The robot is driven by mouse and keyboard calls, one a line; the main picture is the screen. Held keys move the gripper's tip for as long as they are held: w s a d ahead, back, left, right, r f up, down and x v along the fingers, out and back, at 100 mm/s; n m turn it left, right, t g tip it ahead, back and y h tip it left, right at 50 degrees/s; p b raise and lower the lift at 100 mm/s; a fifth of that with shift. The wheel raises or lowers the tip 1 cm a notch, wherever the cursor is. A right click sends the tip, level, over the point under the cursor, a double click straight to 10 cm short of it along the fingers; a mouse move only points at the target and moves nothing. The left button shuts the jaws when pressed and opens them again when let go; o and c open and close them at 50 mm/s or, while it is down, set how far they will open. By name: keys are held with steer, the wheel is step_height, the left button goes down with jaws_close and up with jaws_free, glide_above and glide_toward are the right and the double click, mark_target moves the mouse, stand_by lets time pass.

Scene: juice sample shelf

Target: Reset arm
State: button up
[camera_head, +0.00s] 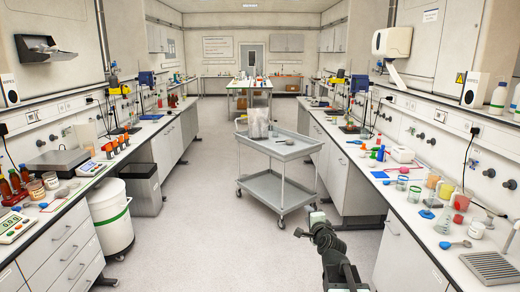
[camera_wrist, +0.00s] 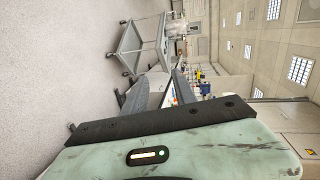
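My arm rises from the bottom edge of the head view, right of centre, over the open floor. My gripper (camera_head: 317,217) is at its upper end, small and pale, apart from the cart and the benches. Its fingers are too small to make out, so I cannot tell whether it is open or shut. I see nothing hanging from it. The wrist view is turned on its side, and a pale green part of mine with a dark edge fills its lower portion.
A grey two-shelf cart (camera_head: 280,190) stands ahead in the aisle, with a clear container (camera_head: 259,124) on top; the cart also shows in the wrist view (camera_wrist: 130,40). Cluttered benches line the left (camera_head: 60,215) and right (camera_head: 400,205). A white bin (camera_head: 110,215) stands at left. Floor between is clear.

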steer(key=s+a+f+n+g+y, duration=0.2)
steer(key=s+a+f+n+g, duration=0.3)
steer(key=s+a+f+n, duration=0.4)
steer(key=s+d+f+n+g+h, duration=0.1)
steer(key=s+d+f+n+g, duration=0.1)
steer(key=s, duration=0.4)
steer(key=s+d+f+n+g+h, duration=0.1)
steer(key=s+d+f+n+g, duration=0.1)
steer(key=s+f+n+g, duration=0.1)
steer(key=s+d+f+n+g+h, duration=0.1)
steer(key=s+d+f+n+g, duration=0.1)
steer(key=s+f+g, duration=0.3)
steer(key=s, duration=0.4)
steer(key=shift+s+f, duration=0.1)
steer(key=shift+d, duration=0.15)
